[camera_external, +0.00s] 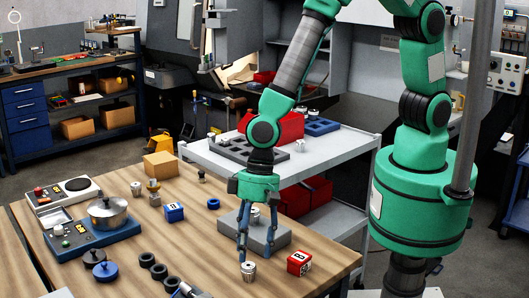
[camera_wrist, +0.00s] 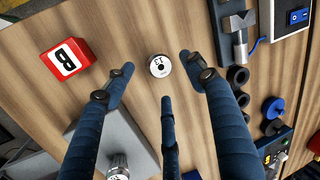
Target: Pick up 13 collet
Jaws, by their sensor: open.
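The 13 collet (camera_wrist: 159,66) is a small silver cylinder with a white top marked 13. It stands upright on the wooden table, and it also shows in the external view (camera_external: 248,271) near the table's front edge. My gripper (camera_wrist: 163,85) is open above the table, its blue fingers spread around and just short of the collet in the wrist view. In the external view my gripper (camera_external: 250,255) points down, with fingertips close to the collet's top. I cannot tell whether any finger touches it. Nothing is held.
A red block marked B (camera_external: 299,262) stands right of the collet. A grey block (camera_external: 264,236) with another collet (camera_wrist: 118,165) on it lies behind. Black rings (camera_external: 147,260) and a blue-based device (camera_external: 90,240) are to the left. A grey cart (camera_external: 340,150) stands behind the table.

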